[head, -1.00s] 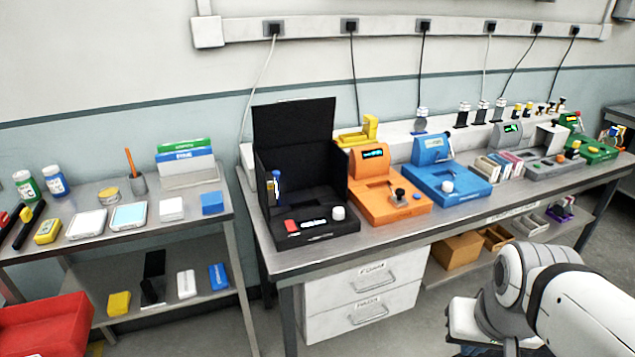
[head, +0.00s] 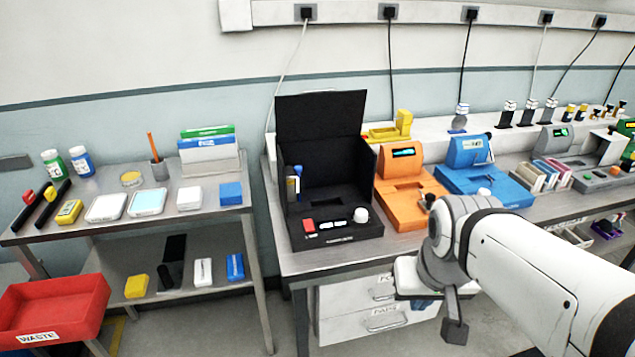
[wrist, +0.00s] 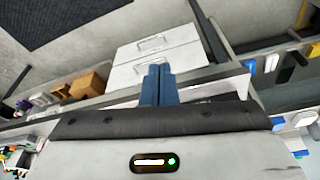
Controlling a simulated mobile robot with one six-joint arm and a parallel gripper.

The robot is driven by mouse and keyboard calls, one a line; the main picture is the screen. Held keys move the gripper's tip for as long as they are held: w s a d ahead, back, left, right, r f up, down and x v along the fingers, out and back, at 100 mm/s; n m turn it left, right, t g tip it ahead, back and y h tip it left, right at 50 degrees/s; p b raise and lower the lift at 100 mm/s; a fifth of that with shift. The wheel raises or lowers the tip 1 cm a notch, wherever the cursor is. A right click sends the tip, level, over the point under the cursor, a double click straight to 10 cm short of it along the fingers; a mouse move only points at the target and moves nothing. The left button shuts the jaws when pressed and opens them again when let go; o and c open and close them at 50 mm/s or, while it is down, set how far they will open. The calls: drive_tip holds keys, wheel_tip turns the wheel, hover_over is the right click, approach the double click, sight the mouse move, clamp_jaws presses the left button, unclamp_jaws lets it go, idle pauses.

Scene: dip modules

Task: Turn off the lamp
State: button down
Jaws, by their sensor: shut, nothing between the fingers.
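No plainly lamp-shaped thing shows. A black open-lidded box station (head: 322,115) stands at the left end of the long bench. On its front panel are a red switch (head: 309,226), small white-lit parts and a white knob (head: 361,214). I cannot tell if this is the lamp, or if it is on.
Orange (head: 409,208) and blue (head: 485,180) devices stand right of the black station. White drawers (head: 370,312) are below the bench. A cart (head: 215,218) with bottles and boxes stands left, with a red waste bin (head: 50,305) in front. A floor gap separates cart and bench.

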drive_tip(key=w+a+n, duration=0.1)
drive_tip(key=w+a, duration=0.5)
drive_tip(key=w, duration=0.4)
drive_tip(key=w+a+r+n, duration=0.1)
drive_tip(key=w+a, duration=0.5)
drive_tip(key=w, duration=0.4)
drive_tip(key=w+a+n+y, duration=0.1)
drive_tip(key=w+a, duration=0.6)
drive_tip(key=w, duration=0.4)
drive_tip(key=shift+r+t+p, duration=0.3)
drive_tip(key=shift+r+t, duration=0.1)
